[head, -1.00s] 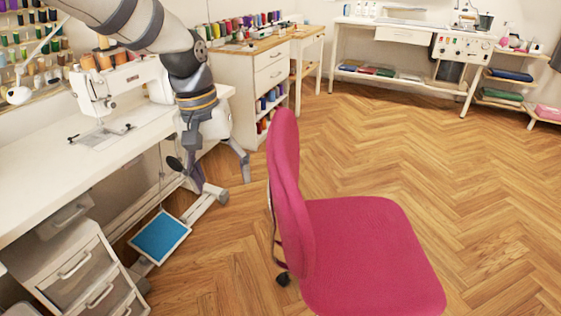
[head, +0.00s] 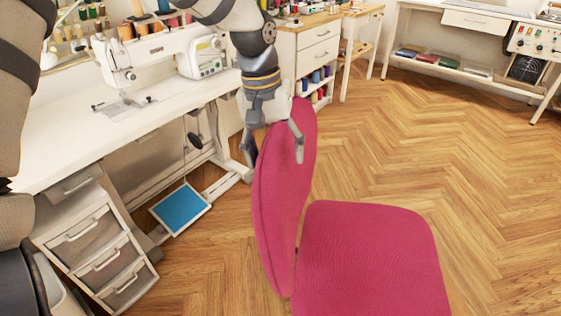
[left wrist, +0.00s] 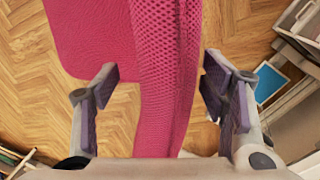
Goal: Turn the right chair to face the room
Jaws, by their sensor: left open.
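The pink chair (head: 372,255) stands on the wood floor, its seat pointing right in the head view and its backrest (head: 279,200) on the left side. My left gripper (head: 272,150) is at the top of the backrest, open, with one finger on each side of it. In the left wrist view the backrest's edge (left wrist: 165,80) runs between the open fingers (left wrist: 160,105), with a gap on both sides. The pink seat (left wrist: 88,40) shows beyond it. My right gripper is not in view.
A white sewing table (head: 75,155) with a sewing machine (head: 150,60) stands at the left, with a drawer unit (head: 95,250) and a blue foot pedal (head: 181,208) below. A white cabinet (head: 315,60) stands behind. The floor (head: 450,150) right of the chair is clear.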

